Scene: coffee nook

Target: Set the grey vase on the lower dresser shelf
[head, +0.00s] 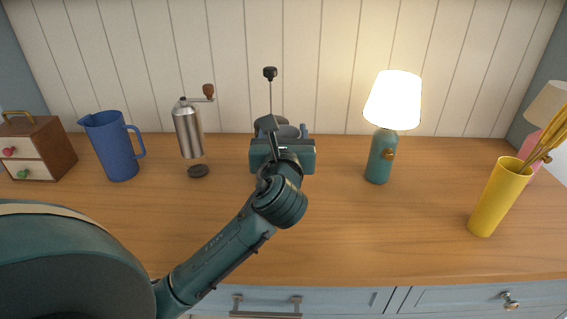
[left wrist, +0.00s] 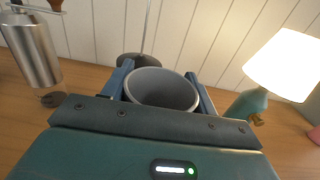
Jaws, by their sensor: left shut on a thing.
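The grey vase (left wrist: 162,88) is a round, open-topped vessel. In the left wrist view it sits between the two blue fingers of my left gripper (left wrist: 160,85), which is shut on it. In the head view the left gripper (head: 285,133) is over the back middle of the wooden counter, and only part of the vase (head: 288,131) shows behind it. I cannot tell whether the vase touches the counter. No open dresser shelf shows in either view. My right gripper is not in view.
On the wooden counter (head: 330,235) stand a blue pitcher (head: 112,147), a steel grinder (head: 188,132), a lit lamp (head: 382,157) and a yellow vase (head: 497,200). A small drawer chest (head: 60,150) is far left. A thin black-knobbed rod (head: 270,73) rises behind the gripper. The front right counter is clear.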

